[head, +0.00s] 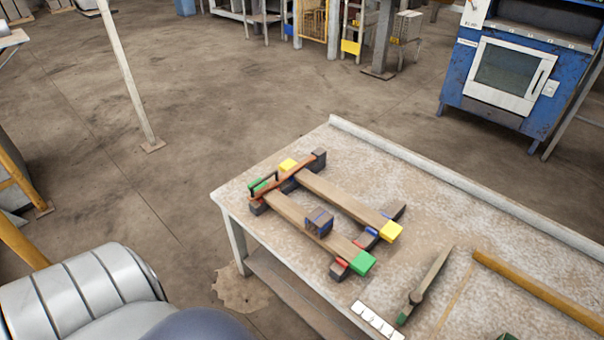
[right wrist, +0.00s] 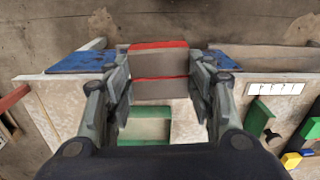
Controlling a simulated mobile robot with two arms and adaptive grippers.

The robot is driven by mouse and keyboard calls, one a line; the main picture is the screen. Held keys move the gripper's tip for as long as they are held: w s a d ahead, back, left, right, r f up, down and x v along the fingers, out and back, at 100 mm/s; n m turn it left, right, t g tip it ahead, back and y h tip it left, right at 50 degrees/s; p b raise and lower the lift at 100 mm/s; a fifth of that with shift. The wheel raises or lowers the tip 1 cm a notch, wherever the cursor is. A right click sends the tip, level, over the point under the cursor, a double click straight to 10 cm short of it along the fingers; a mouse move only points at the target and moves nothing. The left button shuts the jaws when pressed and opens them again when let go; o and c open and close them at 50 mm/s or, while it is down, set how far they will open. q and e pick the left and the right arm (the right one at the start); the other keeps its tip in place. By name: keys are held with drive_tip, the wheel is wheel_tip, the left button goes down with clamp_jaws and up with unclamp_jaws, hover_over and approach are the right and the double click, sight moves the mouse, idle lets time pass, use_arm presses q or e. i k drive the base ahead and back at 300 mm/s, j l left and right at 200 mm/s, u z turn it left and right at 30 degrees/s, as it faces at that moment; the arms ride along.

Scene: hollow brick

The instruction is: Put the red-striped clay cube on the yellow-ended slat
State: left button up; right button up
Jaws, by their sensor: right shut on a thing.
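The red-striped clay cube (right wrist: 158,88) is in my right gripper (right wrist: 160,95), shut on its two sides in the right wrist view. The head view does not show that gripper or the cube. The yellow-ended slat (head: 340,196) lies on the table in the head view, with a yellow block at each end. One yellow end (head: 391,231) is nearer the front right. A green-ended slat (head: 290,213) lies roughly parallel to it. A dark blue-striped cube (head: 319,224) appears to sit on the green-ended slat. My left gripper is in neither view.
The table (head: 450,225) has a raised back edge. A green block (right wrist: 145,130) shows below the held cube. Bare tabletop lies behind the slats.

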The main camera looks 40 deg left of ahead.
sight(349, 202)
drive_tip(key=j, duration=0.45)
drive_tip(key=i+j+u, duration=0.15)
drive_tip(key=j, duration=0.7)
drive_tip(key=i+j+u, duration=0.15)
drive_tip(key=j, duration=0.75)
drive_tip(key=i+j, duration=0.1)
drive_tip(key=i, duration=0.45)
drive_tip(key=j+u, duration=0.05)
